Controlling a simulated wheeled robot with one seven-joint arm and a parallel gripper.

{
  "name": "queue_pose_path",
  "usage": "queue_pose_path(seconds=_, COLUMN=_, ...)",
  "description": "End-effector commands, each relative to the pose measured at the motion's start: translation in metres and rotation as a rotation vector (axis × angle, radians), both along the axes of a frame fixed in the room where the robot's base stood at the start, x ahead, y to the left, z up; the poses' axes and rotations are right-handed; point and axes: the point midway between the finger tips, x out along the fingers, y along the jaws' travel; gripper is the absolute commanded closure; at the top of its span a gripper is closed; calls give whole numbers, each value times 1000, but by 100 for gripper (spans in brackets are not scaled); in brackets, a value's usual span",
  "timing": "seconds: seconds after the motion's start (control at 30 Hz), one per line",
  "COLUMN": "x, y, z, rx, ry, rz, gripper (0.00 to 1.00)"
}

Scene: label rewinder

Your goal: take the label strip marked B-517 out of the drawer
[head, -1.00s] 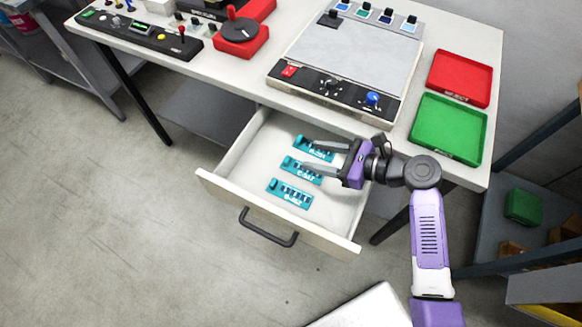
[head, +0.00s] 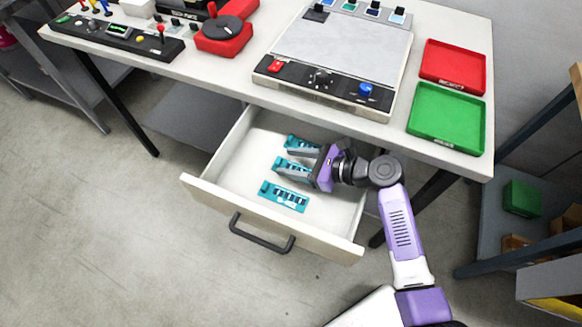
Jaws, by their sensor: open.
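The drawer (head: 222,205) stands open under the table. Inside lie three teal label strips in a row: a back strip (head: 296,141), a middle strip (head: 293,164) and a front strip (head: 284,197). Their white markings are too small to read surely, so I cannot tell which is B-517. My gripper (head: 283,165) is inside the drawer, coming from the right, with its fingers open. The fingers appear to lie on either side of the middle strip; I cannot tell whether they touch it. They partly hide the back and middle strips. The front strip is clear of them.
The table (head: 390,135) above the drawer bears a panel machine (head: 340,50), a red tray (head: 453,66) and a green tray (head: 446,118). The drawer's front wall has a dark handle (head: 262,235). A shelf unit (head: 490,230) stands at the right. The drawer's left part is bare.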

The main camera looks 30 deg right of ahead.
Motion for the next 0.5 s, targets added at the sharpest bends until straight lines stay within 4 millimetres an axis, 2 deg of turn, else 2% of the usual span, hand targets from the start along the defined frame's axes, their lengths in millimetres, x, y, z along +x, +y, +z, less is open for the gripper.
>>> queue_pose_path(seconds=0.2, x=17, y=12, z=-9, rx=0, ry=0, rz=0, gripper=49)
queue_pose_path(seconds=0.43, x=17, y=13, z=-9, rx=0, ry=0, rz=0, gripper=49)
queue_pose_path(seconds=0.5, x=17, y=13, z=-9, rx=0, ry=0, rz=0, gripper=61)
